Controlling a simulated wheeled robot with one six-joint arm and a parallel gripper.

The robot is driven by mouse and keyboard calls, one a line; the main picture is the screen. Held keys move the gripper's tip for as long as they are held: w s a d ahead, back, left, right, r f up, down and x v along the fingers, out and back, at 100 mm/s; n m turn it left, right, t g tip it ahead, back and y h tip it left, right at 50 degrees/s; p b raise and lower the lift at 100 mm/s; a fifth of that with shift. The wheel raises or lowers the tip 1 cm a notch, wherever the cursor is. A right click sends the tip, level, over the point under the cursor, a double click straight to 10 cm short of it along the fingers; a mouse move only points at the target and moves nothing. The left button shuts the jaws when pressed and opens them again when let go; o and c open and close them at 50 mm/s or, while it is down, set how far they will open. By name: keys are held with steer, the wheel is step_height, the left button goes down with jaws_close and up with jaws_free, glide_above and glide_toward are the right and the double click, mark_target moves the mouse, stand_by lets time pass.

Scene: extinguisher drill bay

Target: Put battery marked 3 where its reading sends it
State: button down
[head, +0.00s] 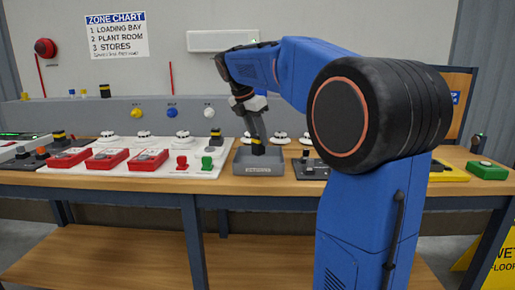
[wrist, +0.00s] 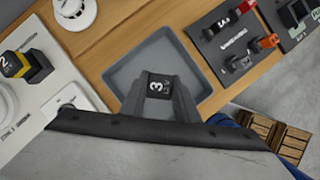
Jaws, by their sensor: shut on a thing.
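My gripper (wrist: 160,98) is shut on the battery marked 3 (wrist: 158,86), whose dark top shows a white 3 in the wrist view. In the wrist view the tray (wrist: 125,76) looks otherwise empty. The label on its front is too small to read. No reading for the battery is legible.
A battery marked 2 (wrist: 25,66) stands on the white board left of the tray. That board holds red trays (head: 107,158) and white detectors. Dark panels (head: 311,169) with red and orange clips (wrist: 270,41) lie right of the tray. A zone chart (head: 117,35) hangs behind.

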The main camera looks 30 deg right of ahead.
mark_target(259, 146)
steer(key=shift+d+f, duration=0.15)
steer(key=shift+f, duration=1.75)
steer(key=shift+f, duration=0.1)
steer(key=c, duration=1.4)
jaws_free()
steer(key=shift+o, duration=0.2)
steer(key=v, duration=1.2)
steer(key=shift+s, duration=0.15)
steer(key=s+a+f+m+t+y, duration=0.1)
steer(key=s+a+f+m, duration=0.3)
steer(key=s+f, duration=0.6)
steer(key=s+a+f+m+t+y, duration=0.1)
steer(key=s+a+f+m, duration=0.3)
steer(key=s+f+m, duration=0.5)
steer(key=s+a+f+m+t+y, duration=0.2)
steer(key=s+a+f+m, duration=0.2)
steer(key=s+f+m, duration=0.3)
steer(key=s+f, duration=0.4)
steer(key=shift+s, duration=0.4)
